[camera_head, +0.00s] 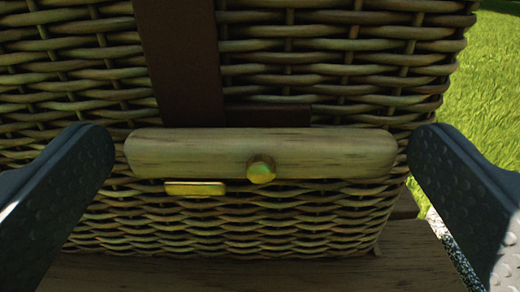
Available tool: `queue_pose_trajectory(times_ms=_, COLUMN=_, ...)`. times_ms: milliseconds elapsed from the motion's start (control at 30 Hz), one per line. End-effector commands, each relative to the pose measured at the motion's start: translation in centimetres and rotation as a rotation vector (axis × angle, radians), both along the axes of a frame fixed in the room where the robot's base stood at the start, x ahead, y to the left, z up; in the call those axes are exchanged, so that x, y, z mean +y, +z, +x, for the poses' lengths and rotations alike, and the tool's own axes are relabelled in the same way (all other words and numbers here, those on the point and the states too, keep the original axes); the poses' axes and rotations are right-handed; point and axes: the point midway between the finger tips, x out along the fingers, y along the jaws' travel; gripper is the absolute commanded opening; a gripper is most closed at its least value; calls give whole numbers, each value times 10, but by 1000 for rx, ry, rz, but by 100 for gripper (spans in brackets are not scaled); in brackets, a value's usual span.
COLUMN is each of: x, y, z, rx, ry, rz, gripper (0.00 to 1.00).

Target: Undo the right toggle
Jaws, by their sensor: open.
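A wooden toggle bar (200,152) lies level across the front of a wicker basket (330,215). A round brass pin (261,169) shows on the bar near its middle. A small flat brass piece (195,188) sits just below the bar, left of the pin. A dark brown strap (180,65) runs down the basket to the bar, and its lower end is hidden behind it. My gripper (262,155) is open, with one finger at each side of the bar.
The basket stands on a wooden tabletop (250,274) whose boards show along the bottom. Another dark brown strip (268,113) lies just above the bar. Grass (490,80) shows beyond the basket's right edge, where there is open room.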

Motion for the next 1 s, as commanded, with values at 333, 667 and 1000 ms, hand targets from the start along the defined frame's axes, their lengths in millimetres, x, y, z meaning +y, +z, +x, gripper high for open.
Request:
queue_pose_trajectory(times_ms=333, x=0, y=0, z=0, rx=0, ry=0, rz=0, gripper=62)
queue_pose_trajectory(times_ms=667, x=-1, y=0, z=0, rx=1, ry=-1, rz=51, gripper=63)
queue_pose_trajectory(times_ms=1000, x=-2, y=1, z=0, rx=1, ry=-2, rz=289, gripper=63)
